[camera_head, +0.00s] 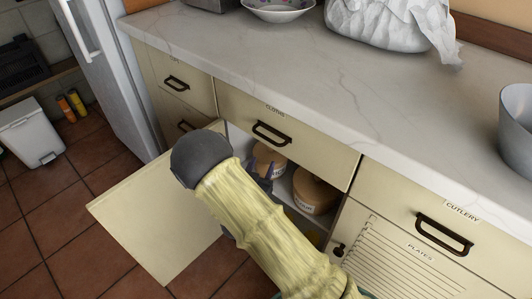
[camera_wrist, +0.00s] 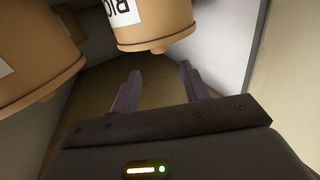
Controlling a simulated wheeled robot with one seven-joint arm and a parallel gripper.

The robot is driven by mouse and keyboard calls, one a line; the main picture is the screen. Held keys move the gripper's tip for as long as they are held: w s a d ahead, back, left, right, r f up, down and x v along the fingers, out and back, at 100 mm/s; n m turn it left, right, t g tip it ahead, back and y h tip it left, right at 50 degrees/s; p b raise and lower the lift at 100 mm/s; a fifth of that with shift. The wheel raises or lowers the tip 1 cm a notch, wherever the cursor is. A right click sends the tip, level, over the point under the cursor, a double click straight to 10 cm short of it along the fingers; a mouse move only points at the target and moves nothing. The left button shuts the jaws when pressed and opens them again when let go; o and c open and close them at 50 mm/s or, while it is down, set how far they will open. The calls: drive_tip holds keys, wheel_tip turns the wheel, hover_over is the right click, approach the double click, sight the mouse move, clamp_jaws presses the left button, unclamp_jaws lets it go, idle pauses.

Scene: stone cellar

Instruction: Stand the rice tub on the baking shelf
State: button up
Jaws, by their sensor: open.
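The rice tub (camera_wrist: 155,22) is tan with a white label showing "RIC"; in the wrist view it looks upside down at the top middle, cut by the frame edge. In the head view it appears to be the left tub (camera_head: 268,156), inside the open cupboard, partly hidden by my arm. My gripper (camera_wrist: 158,84) is open and empty, its two dark fingers pointing into the cupboard toward the rice tub, apart from it in the picture. In the head view it is mostly hidden behind my arm. I cannot make out any shelf marked for baking.
A second tan tub (camera_head: 314,191) stands right of the rice tub; it fills the left of the wrist view (camera_wrist: 35,55). The cupboard door (camera_head: 150,215) is swung open to the left. Drawers above are shut. The marble counter (camera_head: 300,65) holds a bowl (camera_head: 278,10) and a white bag (camera_head: 385,25).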

drive_tip(key=v, duration=0.4)
drive_tip(key=shift+s+a+p, duration=0.1)
drive_tip(key=shift+s+p, duration=0.15)
drive_tip(key=shift+p, duration=0.15)
